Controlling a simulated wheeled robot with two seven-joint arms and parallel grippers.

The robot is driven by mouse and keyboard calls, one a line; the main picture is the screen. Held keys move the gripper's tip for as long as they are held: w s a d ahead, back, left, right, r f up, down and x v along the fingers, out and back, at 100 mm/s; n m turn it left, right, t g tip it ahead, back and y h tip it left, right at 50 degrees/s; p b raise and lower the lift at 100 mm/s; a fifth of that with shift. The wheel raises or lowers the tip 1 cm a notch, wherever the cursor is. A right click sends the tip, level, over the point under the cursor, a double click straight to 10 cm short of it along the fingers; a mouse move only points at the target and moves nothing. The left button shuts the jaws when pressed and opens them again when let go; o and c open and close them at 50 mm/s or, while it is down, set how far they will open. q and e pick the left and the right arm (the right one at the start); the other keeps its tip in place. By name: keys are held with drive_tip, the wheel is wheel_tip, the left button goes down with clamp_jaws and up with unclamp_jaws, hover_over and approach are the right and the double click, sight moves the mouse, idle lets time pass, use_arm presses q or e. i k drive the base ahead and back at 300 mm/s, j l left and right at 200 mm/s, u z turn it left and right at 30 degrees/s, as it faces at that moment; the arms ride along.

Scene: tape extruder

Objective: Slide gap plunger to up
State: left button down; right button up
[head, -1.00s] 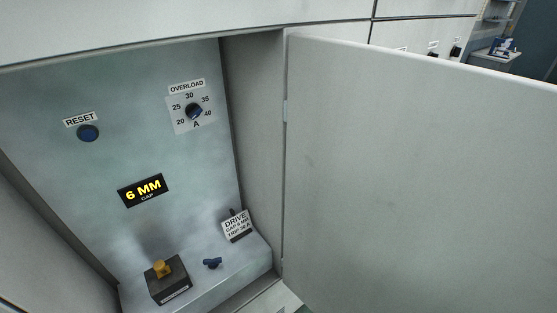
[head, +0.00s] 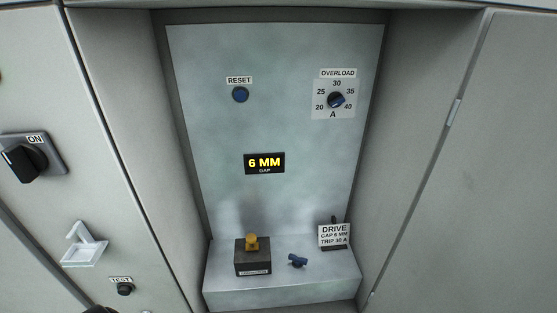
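A yellow knob (head: 252,243) stands on top of a dark block (head: 253,263) on the ledge at the bottom of the open cabinet. It looks like the plunger, but the small label on the block's front is too small to read. Neither gripper can be made out in the head view.
Above are a RESET button (head: 240,95) and an OVERLOAD dial (head: 336,100). The open door (head: 480,170) stands right. A black ON switch (head: 28,160) is left.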

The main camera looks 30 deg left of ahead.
sight(252, 238)
drive_tip(key=k+l+u, duration=0.15)
drive_tip(key=u, duration=1.1)
